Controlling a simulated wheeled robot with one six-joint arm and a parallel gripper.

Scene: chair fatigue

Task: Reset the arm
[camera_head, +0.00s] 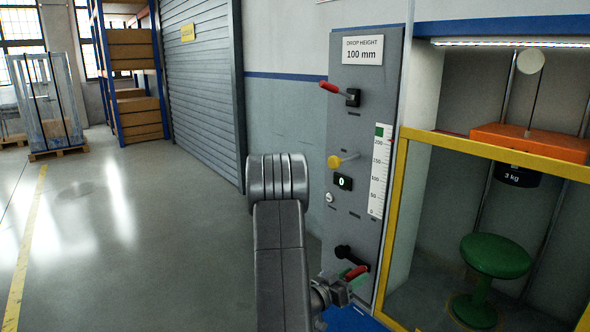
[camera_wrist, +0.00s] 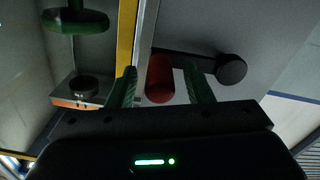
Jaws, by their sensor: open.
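My gripper (camera_head: 352,277) is at the lower part of the grey control panel (camera_head: 366,125). In the wrist view its two green fingers (camera_wrist: 162,82) are open, one on each side of a red handle (camera_wrist: 160,78). I see gaps between the handle and the fingers; contact is not visible. The handle belongs to a lever with a black pivot (camera_wrist: 232,69). In the head view this lever's black pivot (camera_head: 343,252) and red grip (camera_head: 357,271) show right by my gripper, partly covered by it.
The panel also bears a red-tipped upper lever (camera_head: 330,87), a yellow knob (camera_head: 335,161) and a counter (camera_head: 343,182) reading 0. Right of it stands a yellow-framed (camera_head: 397,190) test bay with an orange carriage (camera_head: 530,143), a 3 kg weight (camera_head: 515,177) and a green stool (camera_head: 495,256). Open floor lies left.

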